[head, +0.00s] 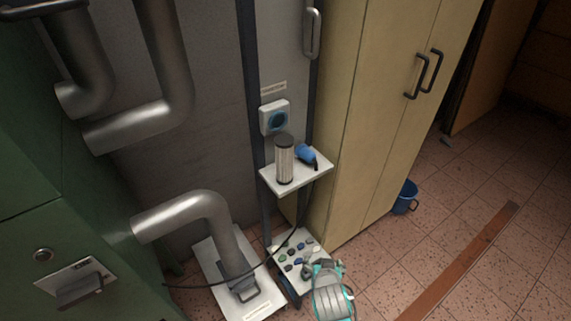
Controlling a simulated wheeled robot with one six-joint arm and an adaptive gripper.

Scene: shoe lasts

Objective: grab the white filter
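The white filter (284,163) is an upright pale cylinder with a dark cap on top. It stands on the left part of a small white shelf (286,188) in the middle of the head view. A blue object (306,154) with a dark part lies just to its right on the same shelf, close to it. My gripper is not in view.
A white box with a blue round face (275,117) is on the wall above the shelf. A lower tray (281,260) holds several small coloured pieces. A teal and grey object (330,292), metal ducts (190,216) and a tall yellow cabinet (375,110) are nearby.

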